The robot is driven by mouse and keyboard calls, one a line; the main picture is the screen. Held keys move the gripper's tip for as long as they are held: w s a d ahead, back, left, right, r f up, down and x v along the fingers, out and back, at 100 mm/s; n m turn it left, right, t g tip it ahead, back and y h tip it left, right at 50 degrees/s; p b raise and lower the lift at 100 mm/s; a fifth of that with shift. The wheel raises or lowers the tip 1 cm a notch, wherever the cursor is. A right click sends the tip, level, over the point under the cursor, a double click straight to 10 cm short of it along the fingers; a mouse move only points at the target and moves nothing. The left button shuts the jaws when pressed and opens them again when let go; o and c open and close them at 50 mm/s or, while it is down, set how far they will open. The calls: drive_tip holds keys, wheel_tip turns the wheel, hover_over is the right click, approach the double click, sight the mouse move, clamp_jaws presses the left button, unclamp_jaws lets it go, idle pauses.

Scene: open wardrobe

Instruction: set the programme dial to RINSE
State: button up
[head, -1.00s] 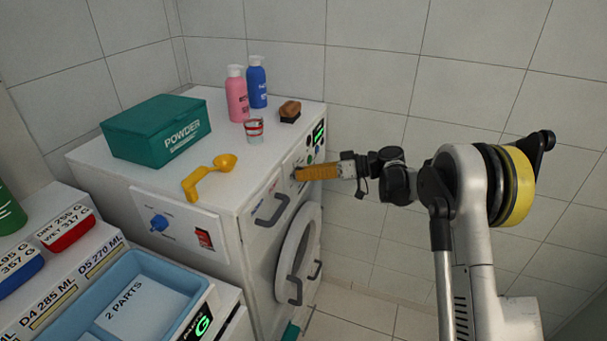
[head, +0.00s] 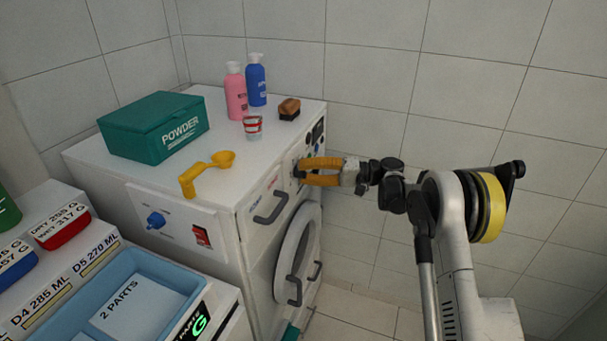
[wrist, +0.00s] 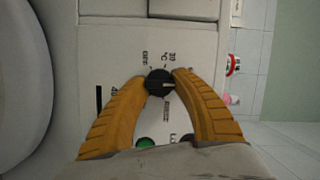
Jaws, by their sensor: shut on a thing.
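The washing machine (head: 230,240) stands at the middle of the head view with its control panel facing right. In the wrist view a small round black dial (wrist: 159,82) sits on the white panel, with a pale mark pointing right in the picture. Small sideways lettering surrounds it, including what looks like 30 °C; most is too small to read surely. My gripper (head: 301,171) has its orange fingers at the panel. In the wrist view my gripper (wrist: 159,80) is shut on this dial, one fingertip on each side. Whether this is the programme dial is unclear.
A green button (wrist: 146,143) lies between the fingers. Dark displays (head: 318,132) sit farther along the panel. A drawer handle (head: 271,208) and the round door (head: 297,255) are close by. Bottles, a cup, a brush, a scoop and a powder box (head: 155,127) stand on top.

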drive_tip(key=m+y+b, duration=0.1)
drive_tip(key=m, duration=0.2)
drive_tip(key=m+t+y+b, duration=0.1)
drive_tip(key=m, duration=0.3)
drive_tip(key=shift+f+m, duration=0.2)
drive_tip(key=shift+m, duration=0.1)
drive_tip(key=m+t, duration=0.1)
drive_tip(key=m, duration=0.1)
drive_tip(key=m+t+y, duration=0.1)
drive_tip(key=m, duration=0.2)
drive_tip(key=shift+s+m+b, duration=0.15)
drive_tip(key=shift+m+b, duration=0.15)
drive_tip(key=shift+b, duration=0.1)
drive_tip(key=shift+m+t, duration=0.9)
drive_tip(key=shift+m, duration=1.3)
drive_tip(key=o, duration=1.2)
drive_tip(key=shift+a, duration=0.1)
